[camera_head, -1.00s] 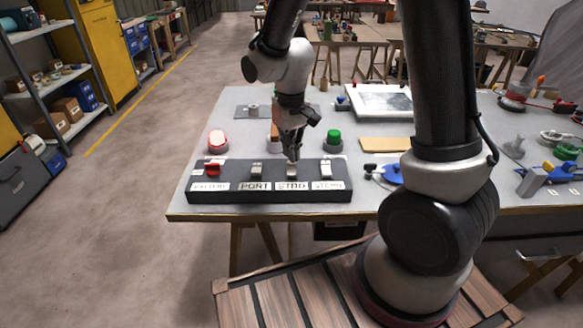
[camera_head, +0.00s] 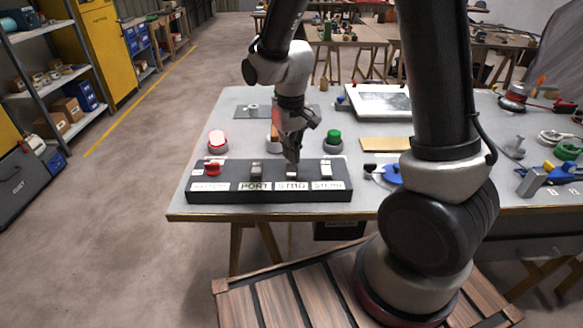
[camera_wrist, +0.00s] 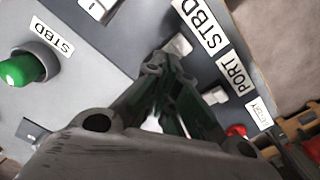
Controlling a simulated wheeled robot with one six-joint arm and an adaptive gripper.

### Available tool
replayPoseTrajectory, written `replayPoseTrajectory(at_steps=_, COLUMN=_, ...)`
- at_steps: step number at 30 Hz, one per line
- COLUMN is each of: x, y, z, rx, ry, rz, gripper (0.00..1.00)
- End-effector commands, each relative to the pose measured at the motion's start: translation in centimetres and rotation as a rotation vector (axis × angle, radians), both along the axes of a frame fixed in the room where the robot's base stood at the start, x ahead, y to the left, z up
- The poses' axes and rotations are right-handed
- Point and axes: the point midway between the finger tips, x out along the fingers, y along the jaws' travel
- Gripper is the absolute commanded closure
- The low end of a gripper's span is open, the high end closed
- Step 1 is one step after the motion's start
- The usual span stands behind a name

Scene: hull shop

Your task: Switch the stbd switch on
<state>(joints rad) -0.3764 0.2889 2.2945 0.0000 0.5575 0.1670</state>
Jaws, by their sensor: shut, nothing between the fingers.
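A dark switch panel (camera_head: 222,197) lies along the front edge of the grey table. The STBD switch (camera_head: 292,175) is third from the left, above its white STBD label (camera_head: 291,186). My gripper (camera_head: 292,161) is shut and empty, pointing down with its fingertips at the rear of this switch and partly covering it. In the wrist view the pale STBD switch (camera_wrist: 178,45) sits beside my fingertips (camera_wrist: 156,64); contact cannot be told. The switch's exact lever position is too small to tell.
The PORT switch (camera_head: 256,171) and a red switch (camera_head: 212,168) are to the left; another pale switch (camera_head: 326,170) is to the right. A blue-handled tool (camera_head: 390,174) lies right.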

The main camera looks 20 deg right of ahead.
Motion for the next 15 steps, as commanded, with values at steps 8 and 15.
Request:
replayPoseTrajectory(at_steps=8, x=-0.03, y=-0.01, z=-0.43, rx=0.000, ry=0.001, rz=0.000, gripper=1.00)
replayPoseTrajectory(at_steps=15, x=-0.02, y=0.00, z=-0.81, rx=0.000, ry=0.001, rz=0.000, gripper=1.00)
